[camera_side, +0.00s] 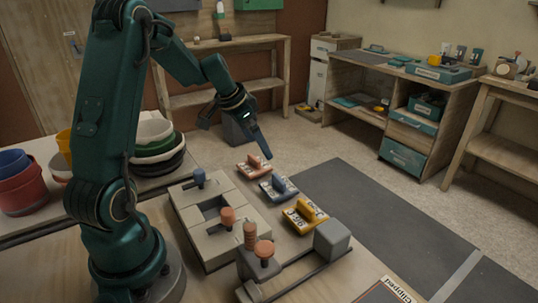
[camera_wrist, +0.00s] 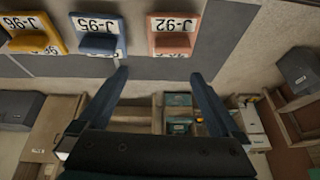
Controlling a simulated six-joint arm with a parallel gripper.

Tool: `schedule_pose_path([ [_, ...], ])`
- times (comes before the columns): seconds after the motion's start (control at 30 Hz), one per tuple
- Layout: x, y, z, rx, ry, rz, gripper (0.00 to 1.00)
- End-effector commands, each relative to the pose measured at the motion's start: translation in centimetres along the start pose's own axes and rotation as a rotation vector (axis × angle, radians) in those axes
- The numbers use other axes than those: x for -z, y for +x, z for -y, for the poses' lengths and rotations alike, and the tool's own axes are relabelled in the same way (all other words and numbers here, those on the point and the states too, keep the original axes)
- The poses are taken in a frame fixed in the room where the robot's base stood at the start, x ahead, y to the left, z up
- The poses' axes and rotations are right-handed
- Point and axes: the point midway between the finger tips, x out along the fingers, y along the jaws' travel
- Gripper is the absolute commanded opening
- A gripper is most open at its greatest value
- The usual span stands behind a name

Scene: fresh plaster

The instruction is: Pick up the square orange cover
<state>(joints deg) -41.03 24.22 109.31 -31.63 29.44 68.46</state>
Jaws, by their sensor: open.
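A square orange cover (camera_side: 254,166) with a white label lies flat at the far end of a short row on the table. In the wrist view the orange cover (camera_wrist: 172,42) reads J-92 and sits near the top, just beyond the fingertips. My gripper (camera_side: 240,138) is above and behind the row, angled downward. In the wrist view my gripper (camera_wrist: 157,73) is open with nothing between its fingers. It is apart from the cover.
A blue cover (camera_side: 279,188), J-95, and a yellow cover (camera_side: 304,216), J-96, lie in the same row. A grey block frame (camera_side: 222,239) with orange and blue knobs stands left of them. Stacked bowls (camera_side: 155,139) are behind my arm.

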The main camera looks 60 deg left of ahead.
Motion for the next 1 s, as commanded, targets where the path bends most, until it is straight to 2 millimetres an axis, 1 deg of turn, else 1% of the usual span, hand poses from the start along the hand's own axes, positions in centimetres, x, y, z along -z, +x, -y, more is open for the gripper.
schedule_pose_path([
  [0.03,-1.1,0.8,0.7,-0.007,-0.035,0.023,1.0],
  [0.1,-2.1,1.4,1.2,-0.014,-0.064,0.043,1.0],
  [0.2,-2.7,1.8,1.6,-0.016,-0.084,0.052,1.0],
  [0.27,-2.7,2.2,1.7,-0.015,-0.086,0.051,1.0],
  [0.5,-2.8,5.0,1.5,-0.017,-0.084,0.052,1.0],
  [0.6,-2.9,5.9,1.5,-0.015,-0.083,0.052,1.0],
  [0.73,-2.9,6.5,1.6,-0.013,-0.083,0.052,1.0],
  [0.97,-2.9,6.6,1.6,-0.012,-0.082,0.051,1.0],
  [1.0,-2.9,6.6,1.6,-0.012,-0.082,0.051,0.96],
])
